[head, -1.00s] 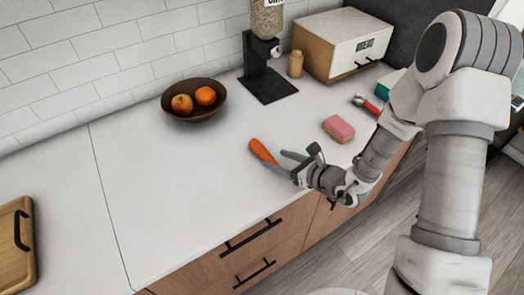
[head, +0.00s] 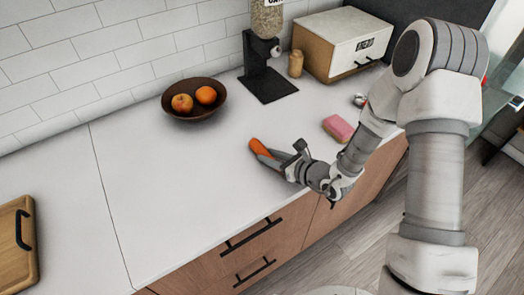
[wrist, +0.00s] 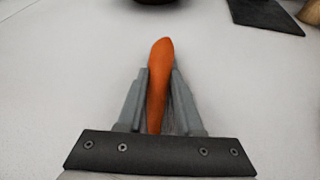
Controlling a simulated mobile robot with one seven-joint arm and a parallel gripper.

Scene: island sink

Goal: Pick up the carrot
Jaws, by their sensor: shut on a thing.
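The orange carrot (head: 259,148) lies on the white countertop in the head view, its thick end pointing away from my arm. My gripper (head: 272,158) is low at the counter, shut around the carrot. In the wrist view the carrot (wrist: 157,85) stands out between the two grey fingers of my gripper (wrist: 157,95), with its rounded end past the fingertips. I cannot tell whether the carrot still touches the counter.
A brown bowl (head: 176,113) with fruit stands at the back. A dispenser (head: 266,60), a small jar (head: 296,64) and a bread box (head: 336,45) stand by the wall. A pink sponge (head: 338,128) lies near my arm. A cutting board (head: 17,245) is at far left. The middle counter is clear.

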